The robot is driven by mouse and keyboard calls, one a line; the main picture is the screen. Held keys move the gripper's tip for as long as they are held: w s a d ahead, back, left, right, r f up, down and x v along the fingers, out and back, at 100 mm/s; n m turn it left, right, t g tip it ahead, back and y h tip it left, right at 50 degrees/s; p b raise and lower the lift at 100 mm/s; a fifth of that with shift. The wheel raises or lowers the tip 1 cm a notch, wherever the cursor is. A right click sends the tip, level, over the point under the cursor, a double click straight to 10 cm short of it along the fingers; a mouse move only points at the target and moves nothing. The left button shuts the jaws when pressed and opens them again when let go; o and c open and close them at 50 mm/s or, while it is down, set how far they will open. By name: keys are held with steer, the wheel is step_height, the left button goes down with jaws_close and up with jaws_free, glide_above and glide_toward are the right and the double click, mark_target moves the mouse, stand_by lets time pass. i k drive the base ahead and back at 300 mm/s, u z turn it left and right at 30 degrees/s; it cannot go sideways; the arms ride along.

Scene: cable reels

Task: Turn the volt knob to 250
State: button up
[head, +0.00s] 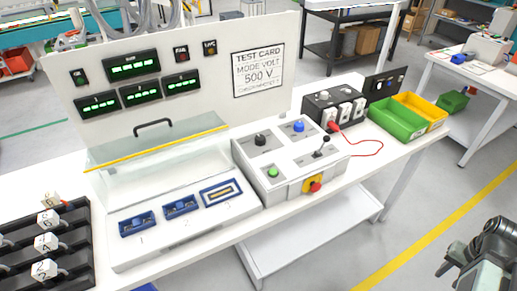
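A white control box (281,184) stands on the workbench, right of the test fixture. A black knob (260,141) and a blue knob (298,127) sit on its upper panels. Their labels and settings are too small to read, so I cannot tell which is the volt knob. The test card (258,69) on the back panel reads "MODE VOLT 500 V". My gripper (459,274) is at the lower right, over the floor and well away from the box. I cannot make out whether its fingers are apart.
A clear cover (155,143) stands over sockets. Black terminals with a red cable (371,143) and green (397,120) and yellow bins (420,108) lie right. Floor in front is clear.

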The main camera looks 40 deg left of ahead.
mark_target(299, 126)
steer(key=u, duration=1.5)
